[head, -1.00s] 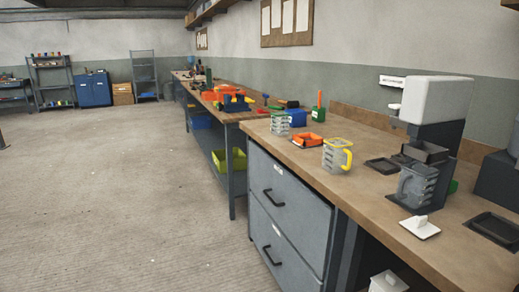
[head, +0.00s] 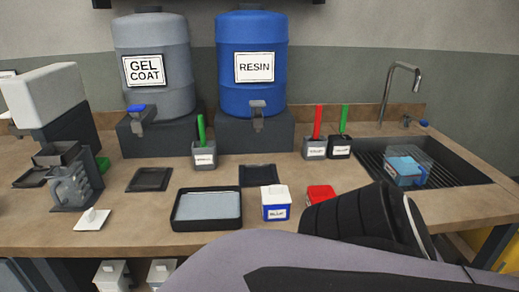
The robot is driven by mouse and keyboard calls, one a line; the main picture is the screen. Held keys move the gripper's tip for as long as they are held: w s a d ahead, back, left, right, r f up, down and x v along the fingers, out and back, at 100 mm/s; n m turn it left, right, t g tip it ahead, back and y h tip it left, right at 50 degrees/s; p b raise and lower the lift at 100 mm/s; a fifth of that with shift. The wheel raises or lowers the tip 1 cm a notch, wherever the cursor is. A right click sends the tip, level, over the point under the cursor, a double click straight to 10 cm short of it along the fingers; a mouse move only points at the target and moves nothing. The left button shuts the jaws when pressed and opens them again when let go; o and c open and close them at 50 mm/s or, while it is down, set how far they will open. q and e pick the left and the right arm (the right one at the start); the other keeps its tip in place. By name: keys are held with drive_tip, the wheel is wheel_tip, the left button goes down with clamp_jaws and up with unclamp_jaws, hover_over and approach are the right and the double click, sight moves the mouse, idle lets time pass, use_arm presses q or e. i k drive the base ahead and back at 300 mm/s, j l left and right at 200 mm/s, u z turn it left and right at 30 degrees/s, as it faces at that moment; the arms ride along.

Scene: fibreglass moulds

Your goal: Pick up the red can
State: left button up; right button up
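The red can (head: 320,193) stands on the wooden bench, right of the middle in the head view. Only its top and upper left part show, with a piece of a pale label at its lower left. A grey and black arm of mine crosses the front and hides the rest of it. No fingertips of either gripper show, so I cannot see anything held.
A white-and-blue can (head: 276,206) stands just left of the red one. A black tray (head: 207,225) lies further left. Behind stand a dark pad (head: 258,176), pots with red and green handles (head: 315,148), and the blue resin drum (head: 251,80). A sink (head: 450,172) is at right.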

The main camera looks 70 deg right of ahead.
sight(316, 194)
drive_tip(key=z, duration=2.7)
